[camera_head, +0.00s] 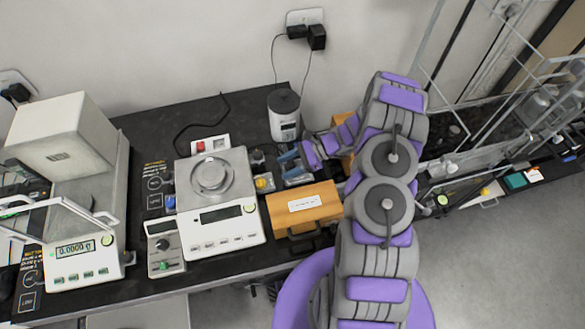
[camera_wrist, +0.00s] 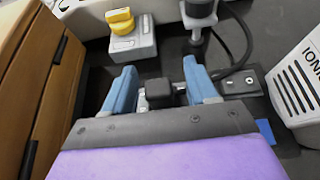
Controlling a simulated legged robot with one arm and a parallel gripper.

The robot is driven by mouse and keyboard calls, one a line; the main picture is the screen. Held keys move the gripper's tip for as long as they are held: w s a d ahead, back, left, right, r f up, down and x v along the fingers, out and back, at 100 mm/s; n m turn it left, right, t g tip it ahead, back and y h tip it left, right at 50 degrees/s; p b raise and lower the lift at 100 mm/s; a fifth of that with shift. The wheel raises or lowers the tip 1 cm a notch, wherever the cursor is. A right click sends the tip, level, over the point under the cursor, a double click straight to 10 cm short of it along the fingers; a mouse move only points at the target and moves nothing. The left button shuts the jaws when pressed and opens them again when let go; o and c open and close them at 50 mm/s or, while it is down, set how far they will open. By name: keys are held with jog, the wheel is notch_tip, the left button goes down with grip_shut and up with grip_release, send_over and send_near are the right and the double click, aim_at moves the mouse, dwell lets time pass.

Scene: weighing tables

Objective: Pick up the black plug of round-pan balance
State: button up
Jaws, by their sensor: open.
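My gripper (camera_head: 288,164) is low over the black table, between the round-pan balance (camera_head: 216,205) and the ionizer (camera_head: 284,114). In the wrist view its two blue fingers (camera_wrist: 160,68) are open. A small black block (camera_wrist: 158,93), which looks like the plug, lies between them, with a gap visible at its left side. The fingers do not grip it. Its lower part is hidden by the gripper's grey front edge. In the head view the arm and fingers hide this spot, so I cannot make the block out there.
A wooden box (camera_head: 304,207) stands close in front of my gripper. A grey block with a yellow knob (camera_wrist: 122,22) and a dark upright connector with a cable (camera_wrist: 198,12) are beyond the fingers. Black adapters (camera_head: 317,37) are at the wall outlet, with cords hanging down.

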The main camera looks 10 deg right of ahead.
jog(key=shift+a, duration=0.55)
jog(key=c, duration=0.6)
jog(key=shift+d, duration=0.1)
jog(key=c, duration=0.3)
jog(key=shift+d, duration=0.35)
jog(key=shift+c, duration=0.8)
jog(key=shift+r, duration=0.1)
